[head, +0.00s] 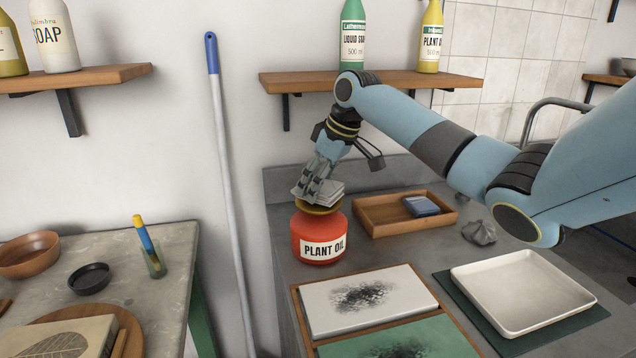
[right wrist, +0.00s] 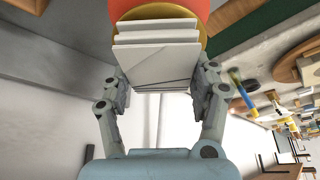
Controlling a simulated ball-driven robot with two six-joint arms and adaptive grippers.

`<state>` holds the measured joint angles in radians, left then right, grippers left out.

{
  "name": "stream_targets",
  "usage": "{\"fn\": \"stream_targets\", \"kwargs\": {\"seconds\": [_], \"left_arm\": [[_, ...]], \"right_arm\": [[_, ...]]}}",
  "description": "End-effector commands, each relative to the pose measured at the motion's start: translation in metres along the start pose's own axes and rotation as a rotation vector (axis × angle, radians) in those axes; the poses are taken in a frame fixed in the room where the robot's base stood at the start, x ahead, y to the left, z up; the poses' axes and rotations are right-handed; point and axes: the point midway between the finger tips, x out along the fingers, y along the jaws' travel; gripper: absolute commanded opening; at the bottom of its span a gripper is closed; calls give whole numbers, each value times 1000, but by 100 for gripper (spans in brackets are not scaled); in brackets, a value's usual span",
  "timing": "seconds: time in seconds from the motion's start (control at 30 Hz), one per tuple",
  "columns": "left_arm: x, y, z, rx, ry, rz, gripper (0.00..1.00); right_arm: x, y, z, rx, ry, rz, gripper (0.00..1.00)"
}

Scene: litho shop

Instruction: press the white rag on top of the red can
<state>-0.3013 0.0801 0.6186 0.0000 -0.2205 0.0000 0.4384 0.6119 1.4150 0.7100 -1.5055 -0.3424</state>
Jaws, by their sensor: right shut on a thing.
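The red can (head: 319,237), labelled PLANT OIL, stands upright on the grey counter and has a brass-coloured top (head: 318,208). The white rag (head: 327,193), a folded stack, is at the top of the can. My right gripper (head: 310,188) comes down from above and is shut on the rag. In the right wrist view, the rag (right wrist: 155,55) sits between the two fingers (right wrist: 160,85), with the red can (right wrist: 150,8) just beyond it. I cannot tell how firmly the rag touches the can's top. My left gripper is not in view.
A wooden tray (head: 376,226) with a blue block (head: 421,206) lies behind the can, and a grey crumpled cloth (head: 479,233) to its right. A printing plate (head: 321,306) lies in front; a white tray (head: 480,285) is at right. A mop handle (head: 222,130) leans at left.

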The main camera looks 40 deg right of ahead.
Motion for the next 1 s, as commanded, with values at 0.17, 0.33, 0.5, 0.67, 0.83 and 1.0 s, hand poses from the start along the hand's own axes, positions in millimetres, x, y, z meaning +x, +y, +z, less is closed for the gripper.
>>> {"fn": "stream_targets", "kwargs": {"seconds": [0.17, 0.33, 0.5, 0.67, 0.83, 1.0], "left_arm": [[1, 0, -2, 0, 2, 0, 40], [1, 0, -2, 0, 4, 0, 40], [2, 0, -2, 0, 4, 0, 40], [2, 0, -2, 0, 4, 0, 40], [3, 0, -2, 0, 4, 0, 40], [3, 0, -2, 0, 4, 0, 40]], "right_arm": [[2, 0, 1, 0, 0, 0, 36], [4, 0, 2, 0, 0, 0, 36], [6, 0, 2, 0, 0, 0, 36], [8, 0, 3, 0, 0, 0, 36], [10, 0, 4, 0, -1, 0, 36], [12, 0, 5, 0, -1, -1, 36]]}}
